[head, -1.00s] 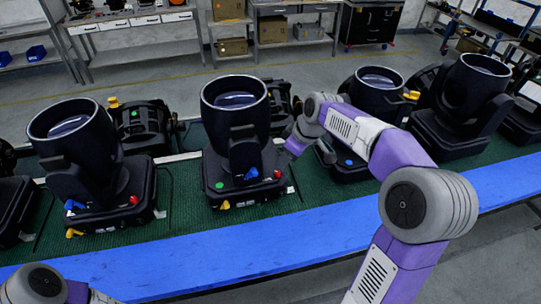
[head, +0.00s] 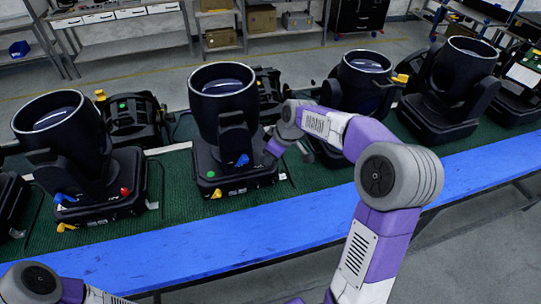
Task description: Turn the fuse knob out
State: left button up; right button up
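The middle stage light (head: 222,95) stands upright on the green mat of the bench. Its base carries a blue knob (head: 243,160) and a yellow knob (head: 217,194). Its red knob, at the right of the base front, is hidden behind my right gripper. I cannot tell from the picture which knob is the fuse knob. My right gripper (head: 271,151) is at the right front of that base. Its fingers are too small and covered to show whether they are open or shut, or touching. My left arm shows at the bottom left; its gripper is out of view.
A left light (head: 60,125) has blue, red (head: 124,191) and yellow knobs. Other lights stand close at right (head: 362,85), beyond my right arm, and further right (head: 462,80). A clear blue strip (head: 190,242) runs along the bench's front edge. Shelves stand behind.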

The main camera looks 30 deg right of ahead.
grip_shut()
jog(key=shift+m, duration=0.3)
jog(key=m+h, duration=0.1)
jog(key=m, duration=0.1)
jog(key=m+b, duration=0.1)
jog(key=m, duration=0.1)
jog(key=shift+a+t+h, duration=0.2)
jog(key=shift+t+h, duration=0.2)
jog(key=shift+a+m+h+b, duration=0.1)
jog(key=shift+m+h+b, duration=0.65)
jog(key=shift+m, duration=1.45)
jog(key=o, duration=0.5)
grip_release()
